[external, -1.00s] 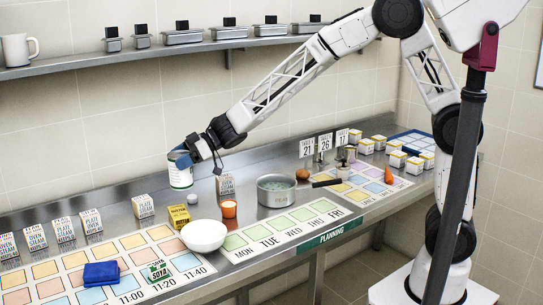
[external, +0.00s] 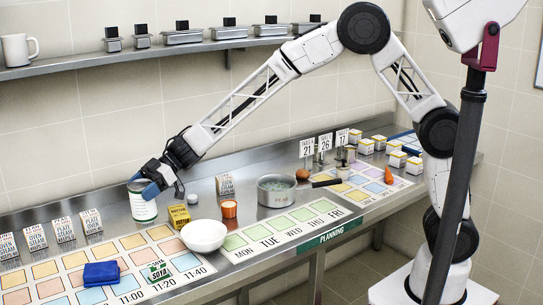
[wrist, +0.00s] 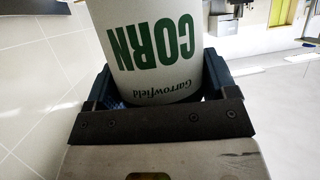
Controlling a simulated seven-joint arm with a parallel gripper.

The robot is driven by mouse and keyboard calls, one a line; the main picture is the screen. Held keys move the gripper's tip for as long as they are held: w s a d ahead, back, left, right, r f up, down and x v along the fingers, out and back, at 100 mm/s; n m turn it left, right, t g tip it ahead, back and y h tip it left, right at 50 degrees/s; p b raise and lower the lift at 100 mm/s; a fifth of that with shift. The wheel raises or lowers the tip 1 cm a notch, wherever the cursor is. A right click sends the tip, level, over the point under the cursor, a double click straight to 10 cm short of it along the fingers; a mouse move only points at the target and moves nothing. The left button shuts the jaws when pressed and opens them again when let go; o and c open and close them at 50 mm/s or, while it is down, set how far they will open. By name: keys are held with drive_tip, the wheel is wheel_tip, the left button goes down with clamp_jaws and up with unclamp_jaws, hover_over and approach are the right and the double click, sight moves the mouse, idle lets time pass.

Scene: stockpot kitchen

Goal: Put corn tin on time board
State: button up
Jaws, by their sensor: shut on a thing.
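The corn tin (external: 143,208) is white with green lettering and shows upright in the external view. My gripper (external: 146,185) is shut on it near its top. In the wrist view the tin (wrist: 152,50) sits between both fingers, with CORN and Garrowfield reading upside down. The time board (external: 128,297) lies on the counter at lower left, with coloured squares and times such as 11:00, 11:20 and 11:40. The tin appears close to the board's back edge; I cannot tell whether its base touches anything.
A yellow box (external: 179,216) stands just right of the tin, and a white bowl (external: 204,236) is near the board's right end. A blue cloth (external: 101,274) and a green soya packet (external: 158,271) lie on the board.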

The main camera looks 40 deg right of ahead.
sight(147, 218)
drive_tip(key=shift+f, duration=2.45)
drive_tip(key=shift+f, duration=2.5)
drive_tip(key=shift+f, duration=0.15)
drive_tip(key=o, duration=1.1)
drive_tip(key=shift+o, duration=0.2)
drive_tip(key=v, duration=1.2)
